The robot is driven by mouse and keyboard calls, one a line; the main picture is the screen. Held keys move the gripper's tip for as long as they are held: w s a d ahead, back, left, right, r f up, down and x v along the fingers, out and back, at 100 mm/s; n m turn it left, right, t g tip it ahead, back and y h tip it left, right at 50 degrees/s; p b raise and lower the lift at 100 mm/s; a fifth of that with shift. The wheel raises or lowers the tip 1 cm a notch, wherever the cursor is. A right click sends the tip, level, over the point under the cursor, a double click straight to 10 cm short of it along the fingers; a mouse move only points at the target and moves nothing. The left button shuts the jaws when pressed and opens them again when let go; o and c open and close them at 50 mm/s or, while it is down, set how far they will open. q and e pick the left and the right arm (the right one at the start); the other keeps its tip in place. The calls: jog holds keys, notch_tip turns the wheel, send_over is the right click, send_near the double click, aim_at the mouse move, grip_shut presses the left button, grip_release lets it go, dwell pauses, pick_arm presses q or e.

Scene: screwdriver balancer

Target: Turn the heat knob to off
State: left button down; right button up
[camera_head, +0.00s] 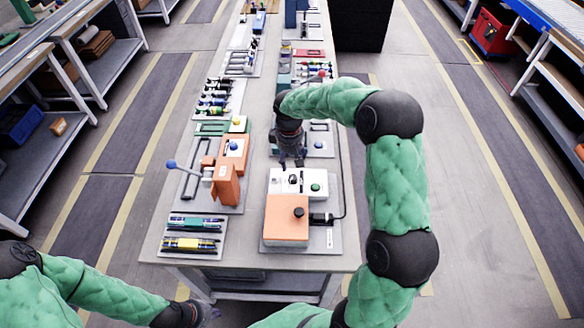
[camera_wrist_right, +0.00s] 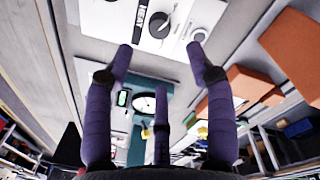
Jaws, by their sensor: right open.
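A unit with an orange box (camera_head: 285,228) and a white panel (camera_head: 280,178) stands on the right side of the table in the head view. A dark knob (camera_head: 298,211) sits on the orange box, and a green button (camera_head: 315,187) sits on the white panel. My right gripper (camera_head: 291,163) is open and empty, just beyond the white panel. In the right wrist view, a dark round knob (camera_wrist_right: 160,25) shows ahead of its spread fingers (camera_wrist_right: 160,50). My left gripper (camera_head: 209,313) is partly visible near the bottom edge.
An orange lever fixture (camera_head: 226,185) with a blue ball handle stands to the left. Trays of tools line the table (camera_head: 205,262) beyond it. A black cable runs along the unit's right side.

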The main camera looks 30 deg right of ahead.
jog(key=shift+r, duration=1.15)
jog(key=shift+r, duration=0.1)
